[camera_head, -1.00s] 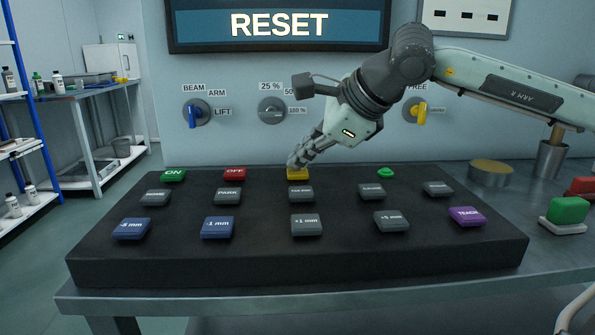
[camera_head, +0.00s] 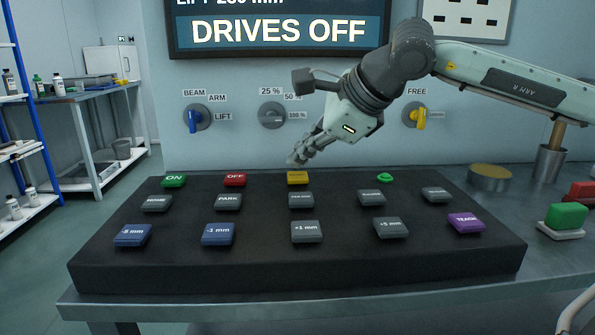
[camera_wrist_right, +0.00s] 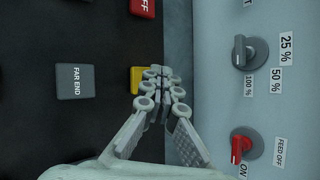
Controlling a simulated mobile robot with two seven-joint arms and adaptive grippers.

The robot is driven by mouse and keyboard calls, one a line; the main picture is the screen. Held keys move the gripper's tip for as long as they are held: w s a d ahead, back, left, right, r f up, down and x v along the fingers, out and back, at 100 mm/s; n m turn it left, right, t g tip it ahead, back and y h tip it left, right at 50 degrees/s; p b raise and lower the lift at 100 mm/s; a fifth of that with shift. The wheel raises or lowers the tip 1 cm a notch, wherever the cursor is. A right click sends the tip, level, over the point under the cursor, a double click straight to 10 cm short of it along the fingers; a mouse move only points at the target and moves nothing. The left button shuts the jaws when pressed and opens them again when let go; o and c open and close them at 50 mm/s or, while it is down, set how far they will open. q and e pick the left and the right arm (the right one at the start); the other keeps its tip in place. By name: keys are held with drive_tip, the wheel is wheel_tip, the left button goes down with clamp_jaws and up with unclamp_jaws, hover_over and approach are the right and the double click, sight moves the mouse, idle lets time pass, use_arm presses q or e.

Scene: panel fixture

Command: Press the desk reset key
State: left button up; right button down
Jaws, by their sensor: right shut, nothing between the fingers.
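The yellow key (camera_head: 297,178) sits in the back row of the black desk panel (camera_head: 300,262), right of the red OFF key; its label is too small to read. It also shows in the right wrist view (camera_wrist_right: 136,80), partly hidden by the fingers. My right gripper (camera_head: 294,160) is shut and empty, its fingertips a little above and behind the yellow key, apart from it. The fingers also show in the right wrist view (camera_wrist_right: 162,74). The wall display (camera_head: 278,30) reads DRIVES OFF. My left gripper is not in view.
The green ON key (camera_head: 173,180) and red OFF key (camera_head: 235,179) are to the left. A small green button (camera_head: 385,177) is to the right, and several grey, blue and purple keys fill the front rows. Rotary switches (camera_head: 272,115) are on the wall behind.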

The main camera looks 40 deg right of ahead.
sight(301, 176)
drive_tip(key=shift+r+p, duration=1.8)
drive_tip(key=shift+r, duration=0.75)
drive_tip(key=shift+f, duration=0.1)
